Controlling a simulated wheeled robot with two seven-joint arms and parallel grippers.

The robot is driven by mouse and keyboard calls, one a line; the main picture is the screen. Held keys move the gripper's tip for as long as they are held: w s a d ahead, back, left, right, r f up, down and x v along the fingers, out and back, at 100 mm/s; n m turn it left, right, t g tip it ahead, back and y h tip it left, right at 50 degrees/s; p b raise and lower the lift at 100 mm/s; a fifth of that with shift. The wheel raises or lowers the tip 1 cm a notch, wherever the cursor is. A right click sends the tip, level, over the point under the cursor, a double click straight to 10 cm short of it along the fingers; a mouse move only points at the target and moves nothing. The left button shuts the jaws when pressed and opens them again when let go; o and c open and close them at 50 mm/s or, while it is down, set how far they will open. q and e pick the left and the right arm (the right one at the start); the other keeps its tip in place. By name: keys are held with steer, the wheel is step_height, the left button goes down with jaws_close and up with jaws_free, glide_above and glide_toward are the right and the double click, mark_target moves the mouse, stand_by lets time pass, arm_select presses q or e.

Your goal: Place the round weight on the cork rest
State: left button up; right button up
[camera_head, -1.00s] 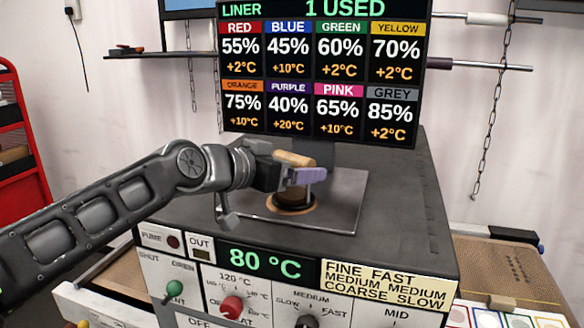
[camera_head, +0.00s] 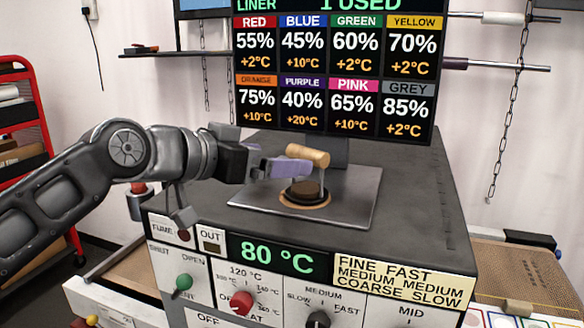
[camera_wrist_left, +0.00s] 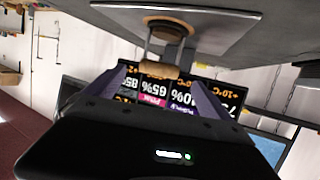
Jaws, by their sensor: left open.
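The round weight (camera_head: 304,189) is a dark disc with a metal frame and a pale wooden handle (camera_head: 309,155) on top. It stands upright on the round tan cork rest (camera_head: 322,203), whose rim shows around it. My left gripper (camera_head: 288,167), with lilac fingers, is open just left of the handle. In the left wrist view, which is upside down, the handle (camera_wrist_left: 160,69) appears between the spread fingers, with a gap on each side, and the cork rest (camera_wrist_left: 184,24) is at the top. My right gripper is not in view.
The cork rest sits on a metal plate (camera_head: 358,190) on the dark machine top (camera_head: 415,185). A display screen (camera_head: 335,75) stands close behind. A control panel (camera_head: 270,285) with knobs faces front. The machine top is clear to the right.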

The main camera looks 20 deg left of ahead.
arm_select(q)
steer(key=shift+v, duration=1.4)
